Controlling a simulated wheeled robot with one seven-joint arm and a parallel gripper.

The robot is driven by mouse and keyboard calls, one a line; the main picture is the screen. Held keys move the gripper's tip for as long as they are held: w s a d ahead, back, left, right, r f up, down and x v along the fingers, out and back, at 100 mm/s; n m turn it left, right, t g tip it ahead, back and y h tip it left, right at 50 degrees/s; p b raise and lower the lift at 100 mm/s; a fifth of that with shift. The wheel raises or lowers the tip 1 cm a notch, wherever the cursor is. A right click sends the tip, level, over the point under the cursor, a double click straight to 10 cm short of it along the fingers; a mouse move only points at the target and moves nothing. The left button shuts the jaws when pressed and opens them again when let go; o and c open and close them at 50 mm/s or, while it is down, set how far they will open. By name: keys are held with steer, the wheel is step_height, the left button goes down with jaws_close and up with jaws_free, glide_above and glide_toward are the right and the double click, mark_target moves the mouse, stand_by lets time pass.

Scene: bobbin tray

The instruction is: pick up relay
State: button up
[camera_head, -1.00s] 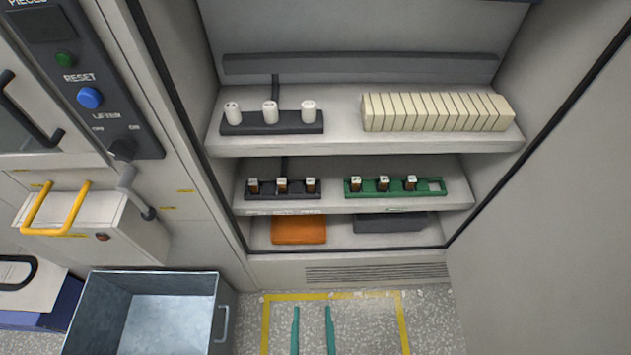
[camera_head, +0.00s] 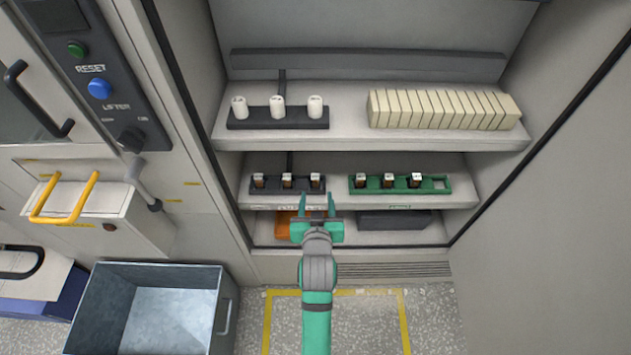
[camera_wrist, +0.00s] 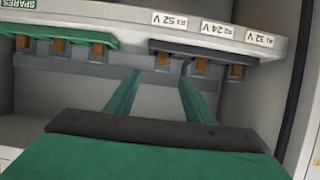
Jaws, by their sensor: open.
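Three small relays with pale tops and brown sides stand in the dark rack on the middle shelf: left (camera_head: 258,180), middle (camera_head: 287,180) and right (camera_head: 315,180). Three more stand in the green rack (camera_head: 402,189), whose rightmost slot is empty. My gripper (camera_head: 317,204) is open and empty, in front of the shelf edge below the dark rack's right end. In the wrist view, my gripper (camera_wrist: 160,72) points toward the racks from below. That view is upside down and shows dark-rack relays (camera_wrist: 236,71), labels reading 52 V, 24 V and 32 V, and a SPARES label.
The upper shelf holds white bobbins (camera_head: 277,107) and a row of cream blocks (camera_head: 445,109). An orange item (camera_head: 285,224) and a dark box (camera_head: 395,221) lie on the bottom shelf. A metal bin (camera_head: 225,310) stands at lower left. The cabinet's side walls flank the shelves.

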mark_target(315, 182)
steer(key=x, duration=0.5)
steer(key=shift+w+r, duration=0.15)
steer(key=shift+w, duration=0.35)
steer(key=shift+f+x, duration=0.15)
steer(key=shift+x, duration=1.25)
steer(key=shift+f+x, duration=0.1)
steer(key=shift+x, duration=1.3)
steer(key=shift+s+a, duration=0.15)
steer(key=shift+s, duration=0.05)
steer(key=shift+c, duration=0.5)
steer(key=c, duration=1)
